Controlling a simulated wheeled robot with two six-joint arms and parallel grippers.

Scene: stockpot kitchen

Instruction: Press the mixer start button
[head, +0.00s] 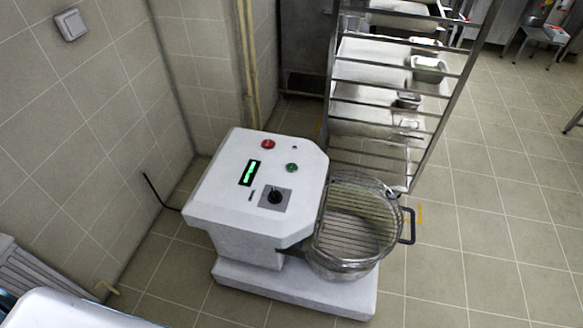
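A white mixer (222,190) stands on the floor in the middle of the head view. Its slanted top panel carries a red button (267,144), a green button (292,168), a lit green display (250,172) and a black knob (275,196) on a grey plate. No label is readable on the buttons. A metal bowl (345,255) under a wire guard (352,205) sits at the mixer's right side. Neither of my grippers shows in the head view.
A tall metal rack (455,85) with trays and containers stands behind the mixer on the right. A tiled wall (80,130) lies to the left, with pipes (247,60) at the corner. The tiled floor (490,230) to the right is clear.

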